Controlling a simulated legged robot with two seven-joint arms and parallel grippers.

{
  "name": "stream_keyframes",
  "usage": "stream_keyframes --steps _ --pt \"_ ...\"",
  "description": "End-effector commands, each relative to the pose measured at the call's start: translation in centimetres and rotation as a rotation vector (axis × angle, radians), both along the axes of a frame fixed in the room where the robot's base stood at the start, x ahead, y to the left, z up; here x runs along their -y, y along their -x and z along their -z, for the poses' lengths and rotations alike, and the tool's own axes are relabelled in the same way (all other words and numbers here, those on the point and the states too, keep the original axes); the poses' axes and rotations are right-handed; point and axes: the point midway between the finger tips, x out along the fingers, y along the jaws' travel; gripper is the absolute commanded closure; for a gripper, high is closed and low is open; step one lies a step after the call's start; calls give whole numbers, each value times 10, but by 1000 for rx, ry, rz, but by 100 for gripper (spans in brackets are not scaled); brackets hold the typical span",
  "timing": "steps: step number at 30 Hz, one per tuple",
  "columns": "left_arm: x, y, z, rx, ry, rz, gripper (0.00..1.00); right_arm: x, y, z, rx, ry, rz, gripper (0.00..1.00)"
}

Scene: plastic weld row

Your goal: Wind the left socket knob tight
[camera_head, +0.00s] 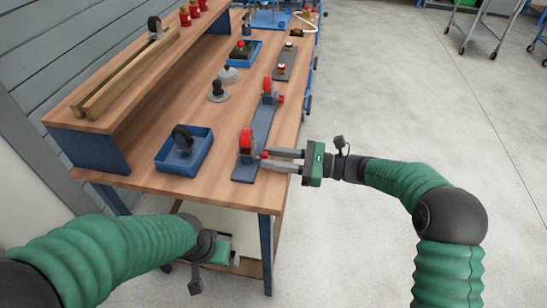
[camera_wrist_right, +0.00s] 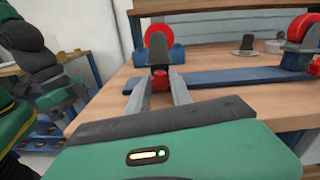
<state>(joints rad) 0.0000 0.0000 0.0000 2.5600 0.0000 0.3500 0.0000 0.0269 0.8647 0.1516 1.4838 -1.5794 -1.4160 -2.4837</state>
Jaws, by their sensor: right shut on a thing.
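A blue-grey bar (camera_head: 262,125) lies on the workbench with two upright sockets, each with a red wheel. The near socket (camera_head: 246,143) is the left one in the right wrist view (camera_wrist_right: 158,40). Its small red knob (camera_wrist_right: 160,78) faces the bench's front edge. My right gripper (camera_head: 267,159) reaches in from the right and is shut on this knob, one finger on each side. The far socket (camera_head: 267,86) has its own red knob (camera_head: 281,98), untouched. My left gripper (camera_head: 222,252) hangs low in front of the bench, apart from everything; its jaws are unclear.
A blue tray (camera_head: 205,158) with a black wheel stands left of the bar. A raised wooden shelf (camera_head: 75,110) runs along the wall.

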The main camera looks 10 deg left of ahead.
Motion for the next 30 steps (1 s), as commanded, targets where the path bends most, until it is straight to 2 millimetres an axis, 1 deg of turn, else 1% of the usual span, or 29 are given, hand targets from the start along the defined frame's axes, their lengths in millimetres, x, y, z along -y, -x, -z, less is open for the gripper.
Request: stream_keyframes --steps 5,12,21,30 --pt "0 0 6 0 0 0 16 1 -1 2 -75 -1 3 100" --pt "0 0 14 0 0 0 16 1 -2 1 -248 -7 5 100" --pt "0 0 17 0 0 0 16 1 -4 0 -457 -15 6 100" --pt "0 0 17 0 0 0 16 1 -4 0 -572 -20 6 100"
